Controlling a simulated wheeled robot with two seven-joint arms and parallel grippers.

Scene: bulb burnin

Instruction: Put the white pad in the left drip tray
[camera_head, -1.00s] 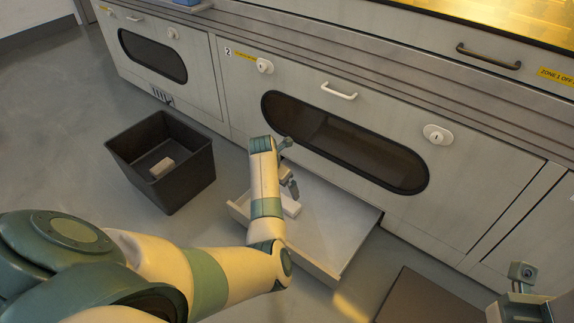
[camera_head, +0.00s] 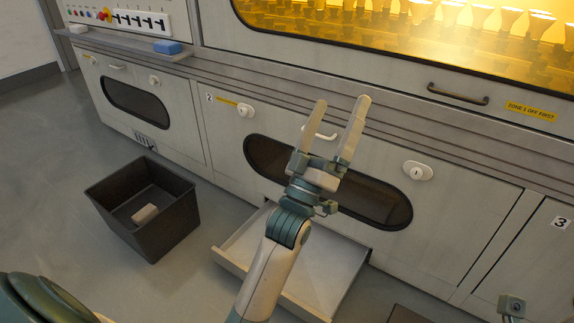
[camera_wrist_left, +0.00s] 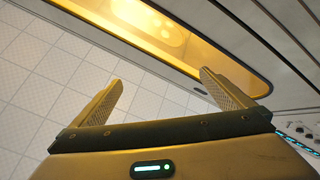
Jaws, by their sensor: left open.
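A pulled-out shallow white tray (camera_head: 335,270) sits low in front of the cabinet marked 2, partly covered by my left arm. I see no white pad in the visible part of this tray; the part behind my arm is hidden. A small off-white block (camera_head: 145,214) lies inside the dark bin (camera_head: 180,232) left of the tray; I cannot tell if it is a pad. My left gripper (camera_head: 338,102) is open and empty, raised above the tray with its fingers pointing up, in front of the cabinet. The left wrist view shows its spread fingers (camera_wrist_left: 160,78) with nothing between. My right gripper's fingers are not seen.
The cabinet front has a dark oval window (camera_head: 385,205), a white handle (camera_head: 322,133) and a white latch (camera_head: 418,171). Above is a lit amber window (camera_head: 400,40) with bulbs behind it. A blue block (camera_head: 167,47) sits on the left ledge. Floor around the bin is clear.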

